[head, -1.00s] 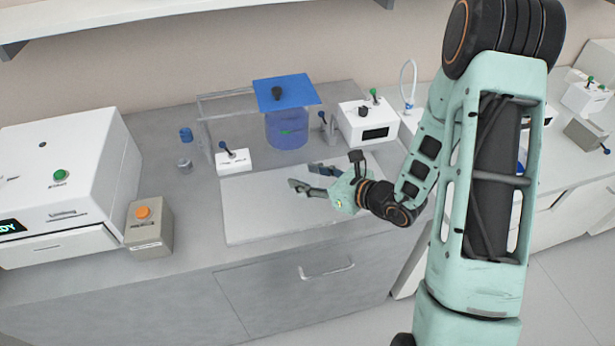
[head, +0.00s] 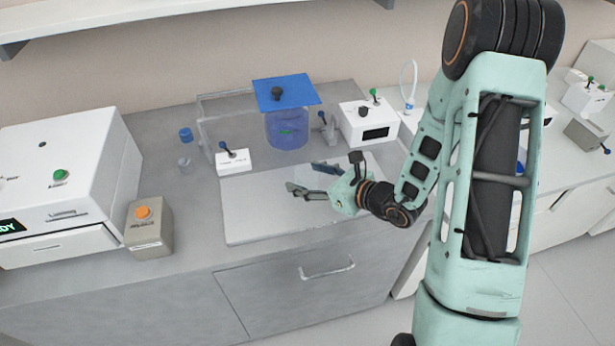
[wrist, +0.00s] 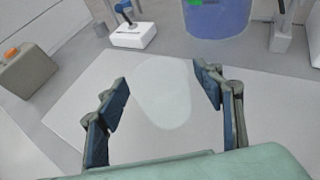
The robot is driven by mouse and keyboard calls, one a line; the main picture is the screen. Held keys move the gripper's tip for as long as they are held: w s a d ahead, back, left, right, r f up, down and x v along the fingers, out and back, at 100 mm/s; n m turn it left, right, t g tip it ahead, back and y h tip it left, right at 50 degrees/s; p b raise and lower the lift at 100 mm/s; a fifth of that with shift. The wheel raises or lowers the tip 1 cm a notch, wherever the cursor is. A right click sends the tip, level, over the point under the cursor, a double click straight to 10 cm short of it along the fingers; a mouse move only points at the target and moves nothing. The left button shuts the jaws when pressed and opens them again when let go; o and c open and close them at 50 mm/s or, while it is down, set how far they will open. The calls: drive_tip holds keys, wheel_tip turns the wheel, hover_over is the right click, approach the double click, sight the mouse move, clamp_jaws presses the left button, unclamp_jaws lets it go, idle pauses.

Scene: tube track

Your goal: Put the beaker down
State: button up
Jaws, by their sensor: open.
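A pale, see-through beaker (wrist: 163,92) shows in the wrist view as a whitish rounded shape over the white mat (wrist: 88,118). It lies between the two fingers of my gripper (wrist: 160,78), with a gap on the left; on the right its edge comes close to the finger, and I cannot tell if they touch. In the head view, my gripper (head: 302,177) is open, low over the mat (head: 255,218), its fingers pointing left. I cannot make out the beaker clearly there. Its base and exact height over the mat are hard to tell.
A blue vessel with a blue lid (head: 287,92) stands behind the mat. A white switch box (head: 234,160) is at the mat's back left, a white box with a dark display (head: 368,121) at back right. A grey box with an orange button (head: 149,230) stands left.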

drive_tip(key=v, duration=1.2)
drive_tip(key=shift+b, duration=0.4)
drive_tip(key=shift+r, duration=0.1)
